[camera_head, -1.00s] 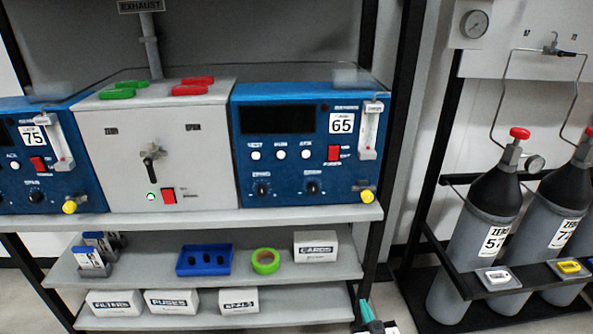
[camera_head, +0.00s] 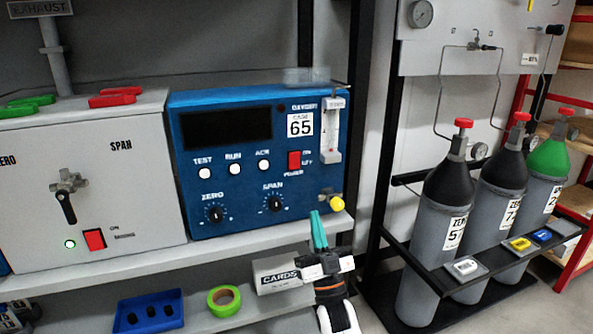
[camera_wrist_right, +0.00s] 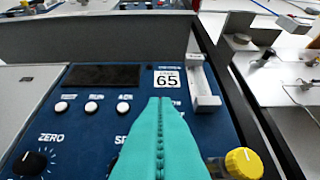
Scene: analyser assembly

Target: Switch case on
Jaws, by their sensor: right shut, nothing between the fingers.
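The blue case 65 (camera_head: 185,150) stands on the shelf, with a dark blank display (camera_head: 226,129). Its red power switch (camera_head: 294,160) is at the right of its front, with ON and OFF printed beside it. I cannot tell which way the rocker is set. My right gripper (camera_head: 317,228) is shut and empty, its teal fingers pointing up in front of the case's lower right, below the switch. In the right wrist view the shut fingers (camera_wrist_right: 159,130) reach up to just under the 65 label (camera_wrist_right: 167,79) and hide the switch. My left gripper is not in view.
A yellow knob (camera_head: 337,204) and a flow tube (camera_head: 332,130) are close to my right gripper. A grey unit (camera_head: 120,150) with a lit green lamp stands left of the case. Gas cylinders (camera_head: 437,240) stand at the right. A CARDS box (camera_head: 275,283) is below.

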